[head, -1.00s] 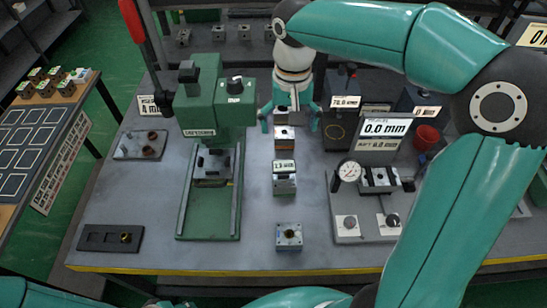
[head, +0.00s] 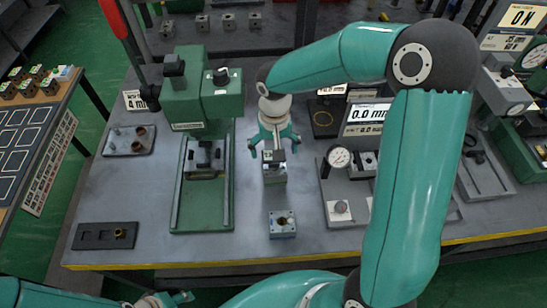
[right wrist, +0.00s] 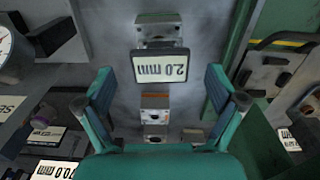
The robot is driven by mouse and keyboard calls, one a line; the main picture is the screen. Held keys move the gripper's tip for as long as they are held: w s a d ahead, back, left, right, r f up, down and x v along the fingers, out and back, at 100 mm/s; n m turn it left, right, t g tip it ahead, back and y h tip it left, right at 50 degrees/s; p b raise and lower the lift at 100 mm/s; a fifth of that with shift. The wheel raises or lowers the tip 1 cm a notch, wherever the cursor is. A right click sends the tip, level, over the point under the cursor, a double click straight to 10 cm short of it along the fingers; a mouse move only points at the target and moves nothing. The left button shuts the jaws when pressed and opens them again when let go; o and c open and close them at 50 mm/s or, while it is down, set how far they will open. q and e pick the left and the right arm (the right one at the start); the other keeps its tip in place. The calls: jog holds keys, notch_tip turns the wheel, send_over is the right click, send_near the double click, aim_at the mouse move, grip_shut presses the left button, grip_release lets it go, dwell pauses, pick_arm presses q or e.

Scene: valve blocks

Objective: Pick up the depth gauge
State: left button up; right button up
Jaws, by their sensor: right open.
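The depth gauge appears to be the small dark-framed mm display (right wrist: 160,67) on a metal block, between my fingers in the right wrist view. In the head view the gauge (head: 274,157) is partly covered by my right gripper, and its block (head: 274,174) shows below it. My right gripper (head: 274,144) is open and points down over the gauge, with one finger on either side. In the right wrist view its fingers (right wrist: 158,85) are spread wide and hold nothing. My left gripper (head: 172,300) is partly in view at the bottom left edge; its fingers are unclear.
A green press (head: 203,135) stands close to the left. A block with a round hole (head: 282,224) lies nearer the front. A dark tray (head: 106,236) lies at front left.

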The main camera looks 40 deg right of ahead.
jog(key=shift+w+f, duration=0.1)
jog(key=shift+f, duration=1.45)
jog(key=shift+c, duration=0.4)
jog(key=c, duration=1.3)
jog(key=shift+c, duration=0.6)
jog(key=shift+r, duration=0.15)
